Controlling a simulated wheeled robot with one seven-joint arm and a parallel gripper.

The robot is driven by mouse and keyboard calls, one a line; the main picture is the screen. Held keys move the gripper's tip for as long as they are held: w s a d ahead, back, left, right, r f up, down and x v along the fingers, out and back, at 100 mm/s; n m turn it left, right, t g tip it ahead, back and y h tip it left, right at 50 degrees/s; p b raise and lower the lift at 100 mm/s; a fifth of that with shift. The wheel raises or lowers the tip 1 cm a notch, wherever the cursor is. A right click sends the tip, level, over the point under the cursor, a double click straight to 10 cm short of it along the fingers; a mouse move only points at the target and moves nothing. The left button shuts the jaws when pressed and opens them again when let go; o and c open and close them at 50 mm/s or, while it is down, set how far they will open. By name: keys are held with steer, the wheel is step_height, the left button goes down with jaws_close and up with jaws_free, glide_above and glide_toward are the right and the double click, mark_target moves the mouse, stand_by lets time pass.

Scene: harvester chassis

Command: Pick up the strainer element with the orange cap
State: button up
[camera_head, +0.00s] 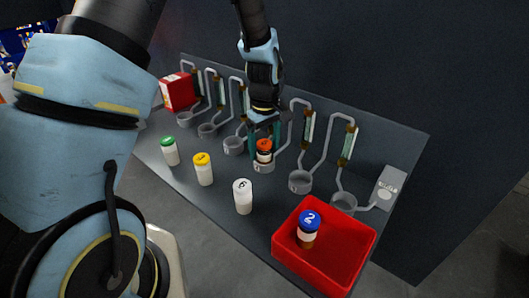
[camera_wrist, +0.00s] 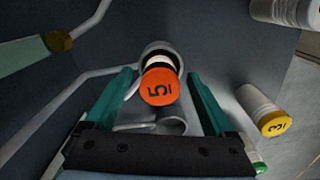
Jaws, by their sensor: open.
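The strainer element with the orange cap (camera_head: 264,146) stands in one of the grey ring holders on the panel. In the wrist view its orange cap (camera_wrist: 160,87), marked 5, faces the camera between the fingers. My gripper (camera_head: 264,138) is over this element with its green fingers on either side of it. In the wrist view my gripper (camera_wrist: 163,92) is open, with a gap between each finger and the cap. The lower body of the element is partly hidden by the cap and the ring.
Elements with green (camera_head: 168,142), yellow (camera_head: 201,158) and white (camera_head: 242,185) caps stand in front of the holders. A red bin (camera_head: 347,246) at the right front holds a blue-capped element (camera_head: 309,219). Bent pipes (camera_head: 299,104) rise beside the holders. A red box (camera_head: 178,91) stands far left.

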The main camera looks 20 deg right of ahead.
jaws_close()
stand_by(0.8)
